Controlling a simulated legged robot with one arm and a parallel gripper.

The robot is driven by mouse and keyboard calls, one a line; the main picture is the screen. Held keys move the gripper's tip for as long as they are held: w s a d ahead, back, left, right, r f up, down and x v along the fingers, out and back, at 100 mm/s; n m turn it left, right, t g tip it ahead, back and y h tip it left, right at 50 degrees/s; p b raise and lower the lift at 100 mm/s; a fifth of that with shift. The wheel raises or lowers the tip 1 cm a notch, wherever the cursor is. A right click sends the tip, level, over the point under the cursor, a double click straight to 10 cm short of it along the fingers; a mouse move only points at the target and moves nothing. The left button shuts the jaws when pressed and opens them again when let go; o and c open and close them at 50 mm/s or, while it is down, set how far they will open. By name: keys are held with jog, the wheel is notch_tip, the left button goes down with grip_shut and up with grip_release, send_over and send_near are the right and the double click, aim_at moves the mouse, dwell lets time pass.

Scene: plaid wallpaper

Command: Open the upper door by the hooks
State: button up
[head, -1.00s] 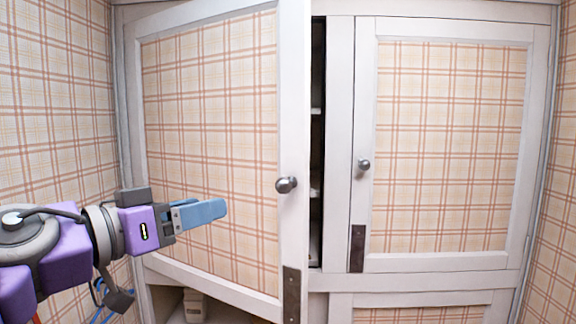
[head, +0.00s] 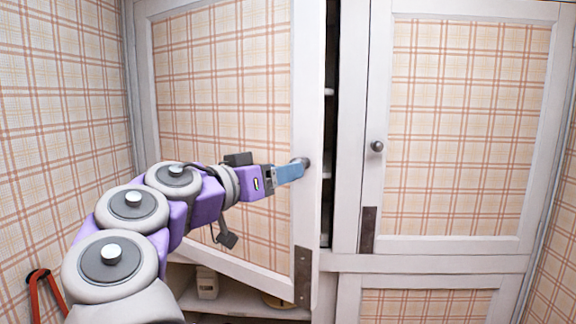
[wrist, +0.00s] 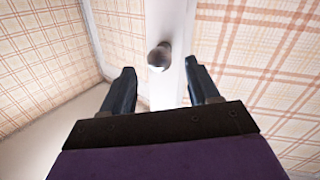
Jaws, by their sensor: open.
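The upper left door (head: 225,95) has a white frame and a plaid panel and stands ajar. A dark gap shows along its right edge. Its round metal knob (head: 304,162) is partly hidden behind my gripper's fingers in the head view. A dark metal plate (head: 303,276) is at its lower right corner. My gripper (head: 291,172) has blue fingers at the knob. In the wrist view the fingers (wrist: 164,88) are spread apart, with the knob (wrist: 159,57) beyond and between their tips. Whether they touch it I cannot tell.
The upper right door (head: 468,125) is shut, with its own knob (head: 377,146) and dark plate (head: 368,229). A shelf (head: 240,299) with a small pale object (head: 207,283) shows below the left door. A red-handled tool (head: 46,290) is at the lower left.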

jog(key=x, duration=0.3)
jog(key=shift+w, duration=0.15)
jog(key=shift+c, duration=0.3)
grip_shut()
dwell(0.4)
